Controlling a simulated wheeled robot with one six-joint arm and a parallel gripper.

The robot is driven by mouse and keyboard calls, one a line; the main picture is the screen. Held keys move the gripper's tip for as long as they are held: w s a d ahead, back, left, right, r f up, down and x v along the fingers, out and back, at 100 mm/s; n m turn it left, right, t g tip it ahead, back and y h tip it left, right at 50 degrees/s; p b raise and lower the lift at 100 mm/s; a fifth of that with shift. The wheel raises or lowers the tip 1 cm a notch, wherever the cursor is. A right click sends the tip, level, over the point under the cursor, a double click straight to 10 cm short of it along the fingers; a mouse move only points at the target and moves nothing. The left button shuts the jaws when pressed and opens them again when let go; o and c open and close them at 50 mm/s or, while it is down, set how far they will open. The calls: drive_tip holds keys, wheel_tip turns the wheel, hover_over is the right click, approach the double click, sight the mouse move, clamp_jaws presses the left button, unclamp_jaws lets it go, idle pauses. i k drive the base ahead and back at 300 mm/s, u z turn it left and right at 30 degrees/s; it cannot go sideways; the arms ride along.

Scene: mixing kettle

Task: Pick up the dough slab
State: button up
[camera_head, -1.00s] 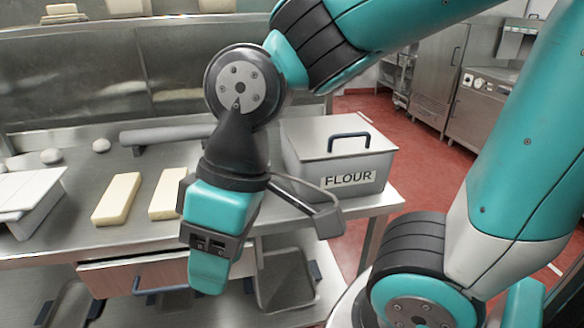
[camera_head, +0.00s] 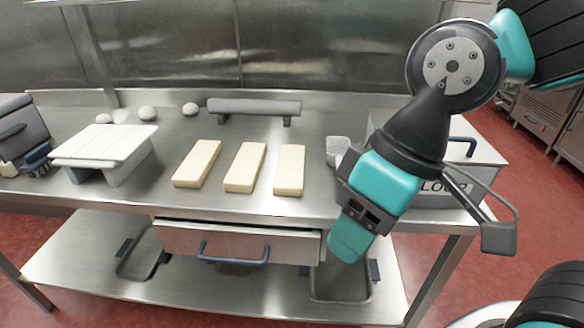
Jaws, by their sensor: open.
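Three pale yellow dough slabs lie side by side on the steel table (camera_head: 330,204). They are a left slab (camera_head: 197,163), a middle slab (camera_head: 245,167) and a right slab (camera_head: 290,170). My gripper (camera_head: 348,242) is in front of the table's right part, to the right of the slabs and apart from them. It is open and points down, with no slab at it. My arm hides part of the flour box (camera_head: 452,195).
A white slatted stand (camera_head: 104,143) and several dough balls (camera_head: 190,109) are at the left. A grey roller bar (camera_head: 254,107) lies behind the slabs. A drawer (camera_head: 180,240) sits under the tabletop, above a lower shelf.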

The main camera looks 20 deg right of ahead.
sight(288, 181)
drive_tip(key=u, duration=1.05)
drive_tip(key=i, duration=1.25)
drive_tip(key=z, duration=2.3)
